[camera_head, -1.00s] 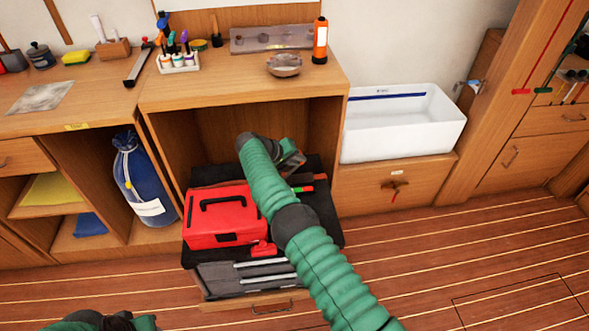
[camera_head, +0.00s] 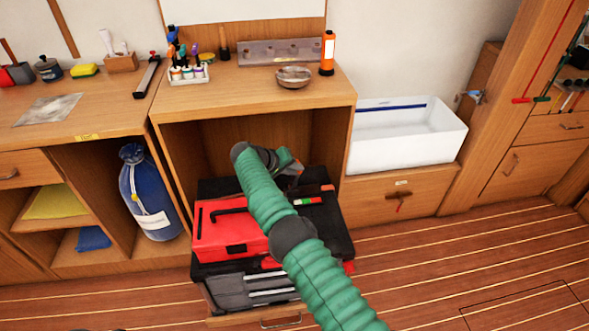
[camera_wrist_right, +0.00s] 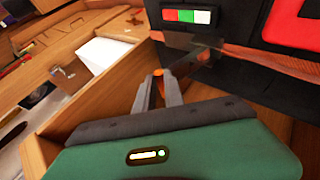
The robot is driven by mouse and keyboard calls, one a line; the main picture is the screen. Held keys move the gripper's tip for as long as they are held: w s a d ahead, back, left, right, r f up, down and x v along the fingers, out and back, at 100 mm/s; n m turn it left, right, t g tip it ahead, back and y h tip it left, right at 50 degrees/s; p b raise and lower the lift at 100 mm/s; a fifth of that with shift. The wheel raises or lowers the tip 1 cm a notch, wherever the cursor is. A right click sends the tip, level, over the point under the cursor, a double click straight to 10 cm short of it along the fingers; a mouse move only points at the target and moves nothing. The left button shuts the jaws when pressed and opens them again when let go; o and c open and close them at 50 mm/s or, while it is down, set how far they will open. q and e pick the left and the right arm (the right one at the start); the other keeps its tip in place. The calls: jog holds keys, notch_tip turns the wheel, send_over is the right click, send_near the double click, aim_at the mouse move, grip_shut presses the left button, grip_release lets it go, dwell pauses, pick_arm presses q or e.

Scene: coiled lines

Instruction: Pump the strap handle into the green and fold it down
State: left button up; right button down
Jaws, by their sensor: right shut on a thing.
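My right gripper (camera_head: 285,160) reaches over the black unit in the middle, and the green arm covers part of it. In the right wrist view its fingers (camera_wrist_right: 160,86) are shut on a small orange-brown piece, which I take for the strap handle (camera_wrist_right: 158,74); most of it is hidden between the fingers. A gauge strip with green, red and white bands (camera_wrist_right: 187,16) sits on the black unit beyond the fingertips. It also shows in the head view (camera_head: 308,201). A reddish strap (camera_wrist_right: 270,58) runs to the right. My left gripper is out of view.
A red case (camera_head: 225,243) sits on the black unit (camera_head: 335,225), left of my right arm. A grey tray with metal bars (camera_head: 235,292) lies below. The wooden cabinet (camera_head: 255,105) stands behind, a white basin (camera_head: 400,140) at right. The floor at right is clear.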

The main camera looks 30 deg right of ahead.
jog(key=c, duration=1.8)
grip_release()
jog(key=shift+s+a+f, duration=0.15)
jog(key=shift+s+f, duration=0.05)
jog(key=shift+f, duration=0.4)
jog(key=shift+c, duration=0.2)
jog(key=o, duration=0.4)
jog(key=shift+w+f, duration=0.15)
jog(key=shift+f, duration=0.05)
jog(key=shift+r, duration=0.15)
jog(key=shift+w+d+r, duration=0.15)
jog(key=shift+d+r, duration=0.05)
jog(key=p+v, duration=0.4)
jog(key=v, duration=1.3)
jog(key=shift+w+f, duration=0.1)
jog(key=shift+f, duration=0.05)
